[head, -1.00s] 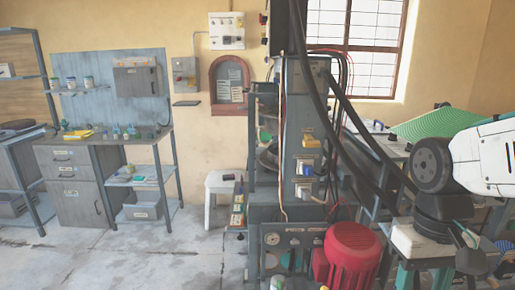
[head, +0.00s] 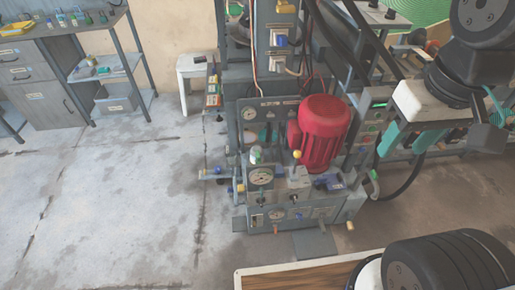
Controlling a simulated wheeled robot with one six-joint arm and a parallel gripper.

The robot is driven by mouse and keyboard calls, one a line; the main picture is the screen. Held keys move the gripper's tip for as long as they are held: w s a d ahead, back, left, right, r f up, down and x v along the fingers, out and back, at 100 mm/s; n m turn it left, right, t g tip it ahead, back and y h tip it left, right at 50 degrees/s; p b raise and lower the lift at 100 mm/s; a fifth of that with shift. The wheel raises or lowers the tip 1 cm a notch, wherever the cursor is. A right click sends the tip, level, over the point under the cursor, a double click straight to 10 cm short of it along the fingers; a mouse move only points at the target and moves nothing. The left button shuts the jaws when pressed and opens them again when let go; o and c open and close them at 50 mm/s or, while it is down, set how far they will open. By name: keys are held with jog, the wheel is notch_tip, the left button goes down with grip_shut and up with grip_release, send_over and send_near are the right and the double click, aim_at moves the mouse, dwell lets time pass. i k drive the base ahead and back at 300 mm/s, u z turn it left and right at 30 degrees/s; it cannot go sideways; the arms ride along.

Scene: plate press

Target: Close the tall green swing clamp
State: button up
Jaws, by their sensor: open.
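I cannot make out a tall green swing clamp in the head view. The machine (head: 262,70), a tall grey frame with hoses, stands at the top centre, with its upper part cut off by the picture's top edge. My gripper (head: 400,150) is at the right, pointing down, with two teal fingers apart and nothing seen between them. It is in front of the bench on the right, to the right of the red motor (head: 324,120).
Below the frame, a grey unit (head: 308,212) carries gauges, valves and a yellow-topped lever. A white stool (head: 193,70) and a shelved workbench (head: 108,75) stand to the left. Black hoses hang beside my gripper.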

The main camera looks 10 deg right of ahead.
aim_at(258, 153)
jog(key=k, duration=0.6)
jog(key=u, duration=0.85)
jog(key=i, duration=1.1)
jog(key=z, duration=0.3)
